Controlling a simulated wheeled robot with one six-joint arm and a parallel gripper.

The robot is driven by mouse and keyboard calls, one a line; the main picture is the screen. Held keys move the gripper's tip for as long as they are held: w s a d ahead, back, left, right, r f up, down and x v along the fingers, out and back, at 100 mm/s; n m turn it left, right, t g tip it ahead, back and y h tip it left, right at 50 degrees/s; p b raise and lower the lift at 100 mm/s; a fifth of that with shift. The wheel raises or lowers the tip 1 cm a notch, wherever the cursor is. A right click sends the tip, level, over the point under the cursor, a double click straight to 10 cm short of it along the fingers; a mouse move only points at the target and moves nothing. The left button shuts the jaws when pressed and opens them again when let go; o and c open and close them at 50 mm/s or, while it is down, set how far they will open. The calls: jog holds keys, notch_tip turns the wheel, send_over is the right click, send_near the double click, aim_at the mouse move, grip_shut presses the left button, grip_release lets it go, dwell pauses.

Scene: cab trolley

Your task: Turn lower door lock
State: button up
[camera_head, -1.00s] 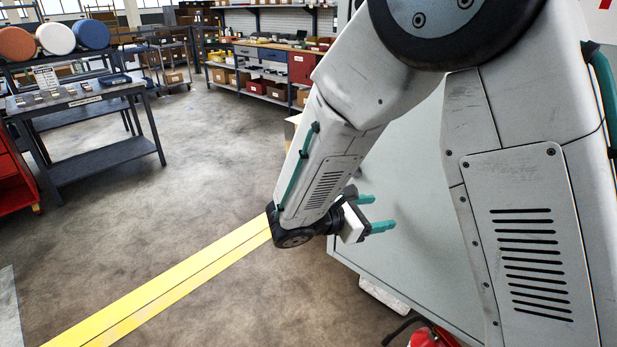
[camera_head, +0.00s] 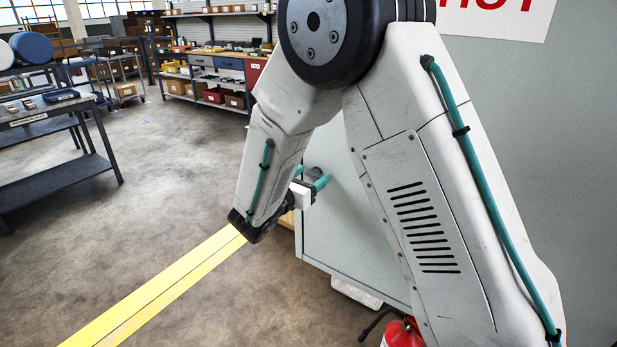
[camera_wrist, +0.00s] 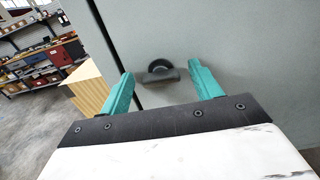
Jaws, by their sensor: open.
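The lower door lock (camera_wrist: 160,72) is a dark round fitting with a short handle on a grey-green door (camera_wrist: 235,40). In the wrist view it lies ahead of my gripper (camera_wrist: 160,82), between the two teal fingers as seen from there. The fingers are spread open, and nothing is held. I cannot tell how far the fingertips are from the lock. In the head view my gripper (camera_head: 312,178) is at the left edge of the grey cabinet (camera_head: 340,230), with a dark rounded part just behind the fingers.
A wooden box (camera_wrist: 90,88) is beside the cabinet edge in the wrist view. A dark work table (camera_head: 60,170) is at the left. The floor with the yellow stripe (camera_head: 165,290) is clear.

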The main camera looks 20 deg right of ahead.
jog(key=shift+c, duration=0.3)
jog(key=c, duration=0.9)
jog(key=shift+a, duration=0.1)
